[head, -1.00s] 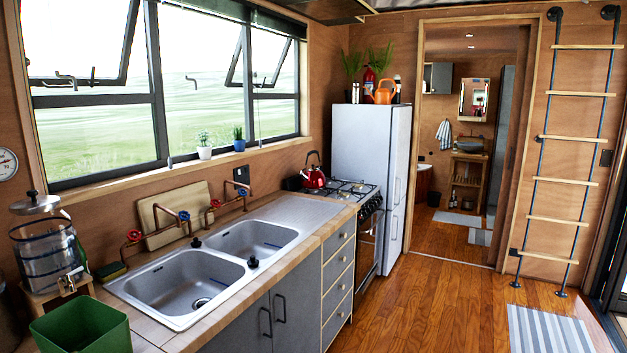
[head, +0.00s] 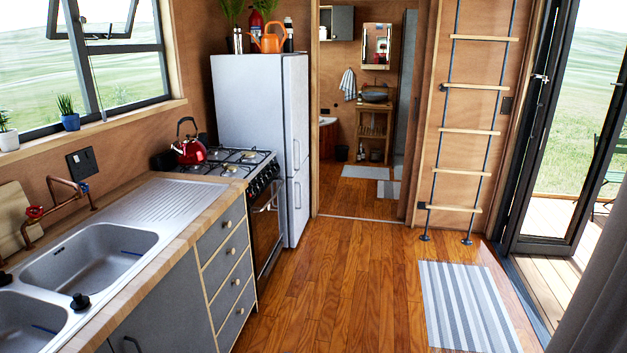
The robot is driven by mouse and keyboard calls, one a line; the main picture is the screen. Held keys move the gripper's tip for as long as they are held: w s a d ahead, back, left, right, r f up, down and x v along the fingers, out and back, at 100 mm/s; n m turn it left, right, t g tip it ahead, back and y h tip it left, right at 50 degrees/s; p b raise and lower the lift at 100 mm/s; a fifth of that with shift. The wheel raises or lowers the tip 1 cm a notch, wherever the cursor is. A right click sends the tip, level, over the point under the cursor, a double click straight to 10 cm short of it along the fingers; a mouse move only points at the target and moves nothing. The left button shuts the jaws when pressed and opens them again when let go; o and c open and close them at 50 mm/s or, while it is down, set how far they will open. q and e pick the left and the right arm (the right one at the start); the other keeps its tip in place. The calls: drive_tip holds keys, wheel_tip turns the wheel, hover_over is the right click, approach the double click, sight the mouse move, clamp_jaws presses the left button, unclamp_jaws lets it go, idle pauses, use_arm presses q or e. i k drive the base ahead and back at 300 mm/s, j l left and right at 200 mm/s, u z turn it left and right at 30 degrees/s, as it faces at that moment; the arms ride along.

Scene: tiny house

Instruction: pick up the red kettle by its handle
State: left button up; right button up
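The red kettle (head: 189,150) stands upright on the back left part of the gas stove (head: 228,161), close to the wall. It is shiny red with a dark handle (head: 187,122) arching over its top and a short spout. Nothing blocks the kettle's front or its handle from this view. Neither of my grippers shows in the head view.
The counter with a double sink (head: 95,262) and copper taps runs along the left. A white fridge (head: 262,130) stands beyond the stove. The wooden floor (head: 320,285) is clear up to a striped rug (head: 465,305). A ladder (head: 470,130) and an open glass door are at right.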

sight(192, 154)
drive_tip(key=i+l, duration=0.1)
drive_tip(key=i, duration=0.9)
drive_tip(key=i+l, duration=0.1)
drive_tip(key=i, duration=0.9)
drive_tip(key=i+u, duration=0.45)
drive_tip(key=i+l+u, duration=0.25)
drive_tip(key=u, duration=0.25)
drive_tip(key=i+l+u, duration=0.3)
drive_tip(key=u, duration=0.15)
drive_tip(key=i+l+u, duration=0.25)
drive_tip(key=l+u, duration=0.25)
